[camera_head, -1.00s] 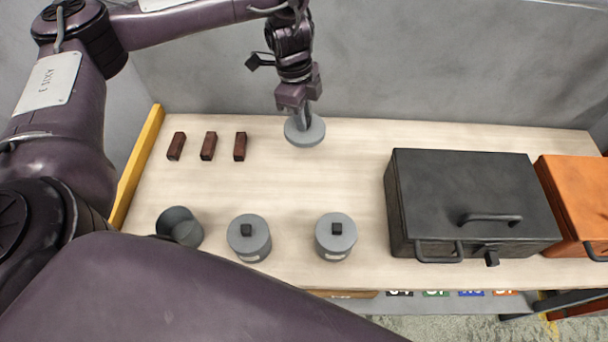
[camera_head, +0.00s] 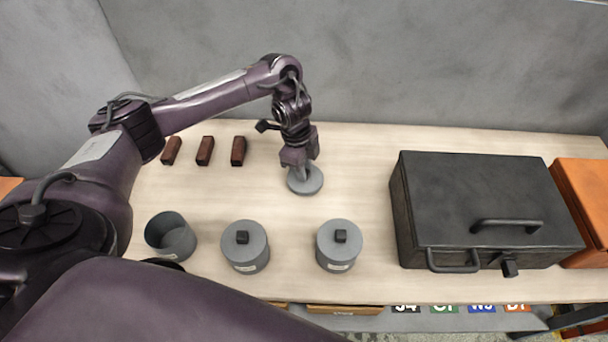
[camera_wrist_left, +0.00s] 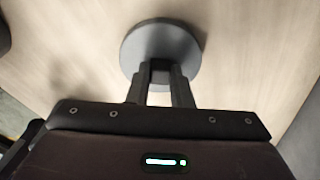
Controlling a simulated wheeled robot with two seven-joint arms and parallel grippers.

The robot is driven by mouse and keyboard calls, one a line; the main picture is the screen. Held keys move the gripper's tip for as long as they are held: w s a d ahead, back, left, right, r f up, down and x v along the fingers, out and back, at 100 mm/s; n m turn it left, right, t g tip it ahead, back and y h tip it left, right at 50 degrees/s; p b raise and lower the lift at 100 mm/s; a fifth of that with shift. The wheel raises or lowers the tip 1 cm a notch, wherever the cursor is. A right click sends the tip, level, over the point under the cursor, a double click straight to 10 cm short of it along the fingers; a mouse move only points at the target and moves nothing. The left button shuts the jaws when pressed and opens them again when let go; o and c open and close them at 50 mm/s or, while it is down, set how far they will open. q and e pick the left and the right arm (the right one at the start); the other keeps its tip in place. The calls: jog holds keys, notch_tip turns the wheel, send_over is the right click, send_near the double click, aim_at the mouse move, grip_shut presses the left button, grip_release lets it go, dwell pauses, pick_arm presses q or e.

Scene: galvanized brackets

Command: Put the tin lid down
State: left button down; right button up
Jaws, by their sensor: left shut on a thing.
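The tin lid (camera_head: 306,183) is a round grey disc, held by my left gripper (camera_head: 300,170) over the wooden table behind the tins. In the left wrist view the lid (camera_wrist_left: 160,42) sits at the tips of my left gripper's fingers (camera_wrist_left: 160,72), which are shut on its knob. The lid looks about level and close to the tabletop; I cannot tell whether it touches. An open grey tin (camera_head: 171,237) without a lid stands at the left front. Two grey tins, one in the middle (camera_head: 245,250) and one to its right (camera_head: 338,248), have lids on. My right gripper is not in view.
Several dark red-brown blocks (camera_head: 205,151) lie in a row at the back left. A black case (camera_head: 485,190) and an orange case (camera_head: 585,195) stand on the right. The table (camera_head: 350,180) is clear around the lid.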

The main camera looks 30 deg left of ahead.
pick_arm(q)
jog(key=shift+f, duration=0.95)
jog(key=shift+f, duration=0.1)
jog(key=c, duration=1.3)
grip_release()
notch_tip(320, 180, up, 12)
jog(key=a+p, duration=0.1)
jog(key=p, duration=0.3)
jog(key=shift+a, duration=0.35)
